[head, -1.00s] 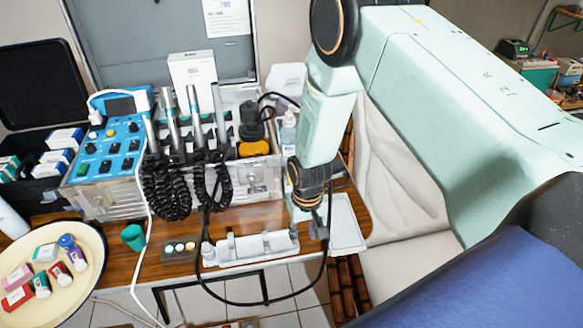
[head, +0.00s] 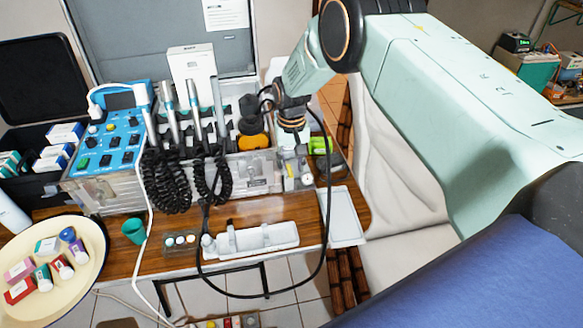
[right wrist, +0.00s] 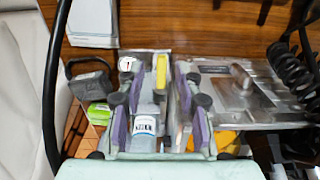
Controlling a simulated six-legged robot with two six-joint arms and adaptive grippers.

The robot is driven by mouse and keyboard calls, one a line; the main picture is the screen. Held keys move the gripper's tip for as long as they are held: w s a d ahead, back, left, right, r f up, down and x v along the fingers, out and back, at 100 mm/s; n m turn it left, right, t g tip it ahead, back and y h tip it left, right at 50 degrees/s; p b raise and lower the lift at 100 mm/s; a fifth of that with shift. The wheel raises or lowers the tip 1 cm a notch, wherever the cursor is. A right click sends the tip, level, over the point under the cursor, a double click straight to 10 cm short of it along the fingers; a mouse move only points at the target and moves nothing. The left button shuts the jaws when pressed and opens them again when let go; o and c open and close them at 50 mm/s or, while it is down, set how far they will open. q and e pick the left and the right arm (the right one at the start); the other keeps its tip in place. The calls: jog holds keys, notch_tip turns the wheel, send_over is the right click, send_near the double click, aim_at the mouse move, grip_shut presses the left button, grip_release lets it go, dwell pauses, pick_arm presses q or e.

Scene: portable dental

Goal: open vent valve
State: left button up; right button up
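The vent valve cannot be singled out with certainty. In the right wrist view a small unit carries a round white gauge (right wrist: 127,63) and a yellow bar-shaped part (right wrist: 161,70). The gauge also shows in the head view (head: 307,179), at the right end of the clear case. My right gripper (right wrist: 160,88) is open, with purple-padded fingers spread around the space before the yellow part. A bottle with a white label (right wrist: 145,125) shows between the fingers; contact cannot be told. In the head view my right gripper (head: 293,150) hangs above the unit, partly hidden. My left gripper is not in view.
A clear case (head: 250,172) with handpieces and coiled black hoses stands to the left. A black hose (head: 328,215) loops right of the unit. A white tray (head: 345,217) and a long holder (head: 255,239) lie in front. A green item (head: 320,145) sits behind.

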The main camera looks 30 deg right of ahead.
jog(key=shift+f, duration=0.55)
jog(key=shift+w+a+f, duration=0.1)
jog(key=shift+a+f, duration=0.1)
jog(key=shift+f, duration=0.15)
jog(key=shift+d, duration=0.1)
jog(key=shift+c, duration=0.3)
jog(key=shift+c, duration=0.6)
grip_shut()
